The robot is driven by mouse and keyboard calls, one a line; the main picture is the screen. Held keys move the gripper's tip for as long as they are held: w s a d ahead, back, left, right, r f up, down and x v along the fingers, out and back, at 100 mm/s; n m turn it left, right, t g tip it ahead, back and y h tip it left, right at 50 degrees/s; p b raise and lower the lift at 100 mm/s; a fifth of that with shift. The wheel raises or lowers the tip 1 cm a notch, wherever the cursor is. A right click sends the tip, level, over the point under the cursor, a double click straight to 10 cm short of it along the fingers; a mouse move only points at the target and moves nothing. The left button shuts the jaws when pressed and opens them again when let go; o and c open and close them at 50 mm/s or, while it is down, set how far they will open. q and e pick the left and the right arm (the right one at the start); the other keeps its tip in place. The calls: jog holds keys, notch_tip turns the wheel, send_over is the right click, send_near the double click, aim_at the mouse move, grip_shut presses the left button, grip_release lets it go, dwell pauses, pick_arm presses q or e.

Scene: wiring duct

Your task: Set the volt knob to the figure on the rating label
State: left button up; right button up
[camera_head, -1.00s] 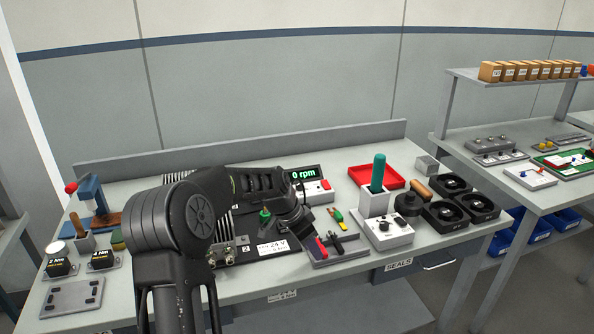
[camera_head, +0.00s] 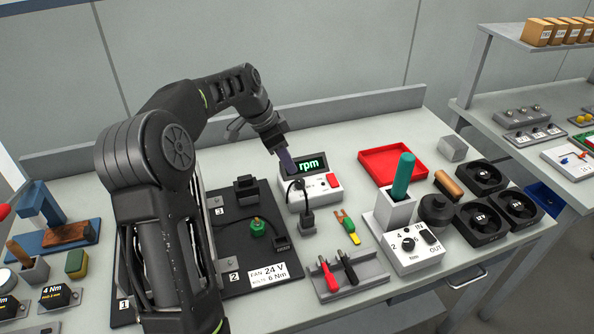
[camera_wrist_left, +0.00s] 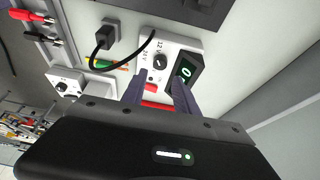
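The rating label (camera_head: 268,275) on the black plate reads "FAN 24 V" and, below, "6 Nm". The volt knob (camera_wrist_left: 160,62) is a small dark dial on the white control box, beside "12 V" print; its pointer setting is too small to read. My left gripper (camera_head: 288,167) is above the box. In the left wrist view its fingers (camera_wrist_left: 160,77) are apart and empty, with the knob just beyond the tips. My right gripper is out of view.
The rpm display (camera_head: 311,165) rises behind the box; it shows 0 in the wrist view (camera_wrist_left: 185,73). A red switch (camera_head: 333,180) sits on the box. A black plug (camera_head: 307,220) with a cable stands in front. Another knobbed box (camera_head: 413,249) is to the right.

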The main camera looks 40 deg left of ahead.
aim_at(300, 181)
pick_arm(q)
jog(key=shift+p+x, duration=0.8)
jog(key=shift+x, duration=3.15)
jog(key=shift+c, duration=0.3)
grip_shut()
